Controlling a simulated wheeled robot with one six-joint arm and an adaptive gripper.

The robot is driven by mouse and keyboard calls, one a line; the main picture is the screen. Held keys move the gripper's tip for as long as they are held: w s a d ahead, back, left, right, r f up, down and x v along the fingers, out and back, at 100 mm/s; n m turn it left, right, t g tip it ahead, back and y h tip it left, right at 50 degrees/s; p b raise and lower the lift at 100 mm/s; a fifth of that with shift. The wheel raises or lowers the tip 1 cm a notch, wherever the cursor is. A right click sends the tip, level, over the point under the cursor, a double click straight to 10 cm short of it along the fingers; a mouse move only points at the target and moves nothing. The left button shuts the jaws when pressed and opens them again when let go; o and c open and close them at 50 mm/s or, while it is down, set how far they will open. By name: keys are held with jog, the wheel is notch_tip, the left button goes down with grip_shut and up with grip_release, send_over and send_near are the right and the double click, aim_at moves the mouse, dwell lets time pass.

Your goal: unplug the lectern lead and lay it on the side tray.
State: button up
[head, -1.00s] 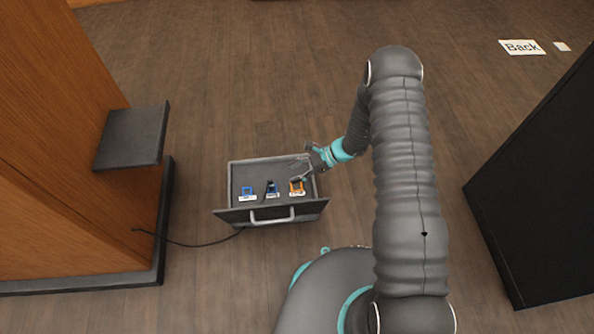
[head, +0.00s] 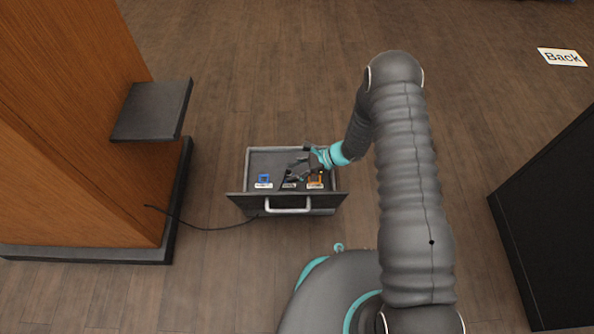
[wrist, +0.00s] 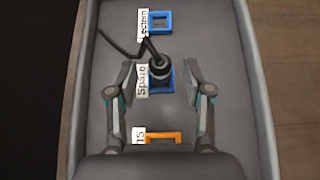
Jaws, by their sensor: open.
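The lectern lead is a thin black cable (head: 205,228) running from the wooden lectern (head: 95,120) over the floor to an open grey drawer (head: 262,158). In the wrist view its black plug (wrist: 159,68) sits in the middle blue socket, beside a label reading "Spare" (wrist: 142,80). An empty blue socket (wrist: 160,13) by a label ending "ectern" is above it, and an orange socket (wrist: 163,136) below. My gripper (wrist: 160,76) is open, with one finger on each side of the plug and gaps between. The dark side tray (head: 150,110) sticks out from the lectern and looks empty.
The drawer's walls surround the sockets, and its front panel with a pale handle (head: 287,210) faces my base. A dark cabinet (head: 550,225) stands at the right. A white "Back" sign (head: 562,57) lies at the upper right.

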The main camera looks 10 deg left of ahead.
grip_shut()
jog(key=shift+r, duration=0.25)
jog(key=shift+r+p, duration=1.15)
jog(key=shift+r, duration=0.95)
